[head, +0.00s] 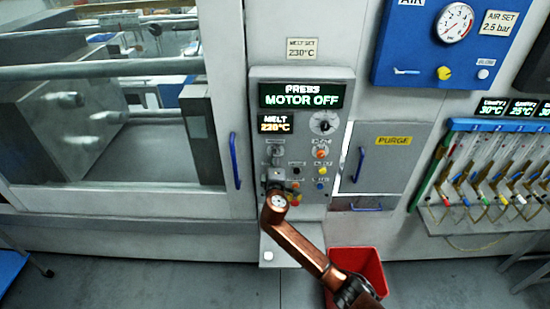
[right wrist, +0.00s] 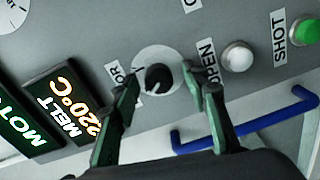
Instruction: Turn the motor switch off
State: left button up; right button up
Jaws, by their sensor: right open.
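The motor switch (right wrist: 158,77) is a black rotary knob on a pale round plate, with a label ending in "OR" partly hidden by a finger. In the right wrist view it sits between the two fingers of my open right gripper (right wrist: 164,84); I cannot tell whether they touch it. In the head view my right gripper (head: 275,172) is at the left column of the grey control panel (head: 342,88), below the MELT display, and hides part of the controls. The panel's top display (head: 301,96) reads "PRESS MOTOR OFF". My left gripper is not in view.
The MELT display (right wrist: 62,102), a white OPEN button (right wrist: 237,56) and a green SHOT button (right wrist: 305,32) are close to the knob. A blue door handle (head: 235,160) stands left of the panel. A purge door (head: 390,165) is right, and a red bin (head: 370,268) stands below.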

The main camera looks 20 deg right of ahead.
jog(key=v, duration=1.2)
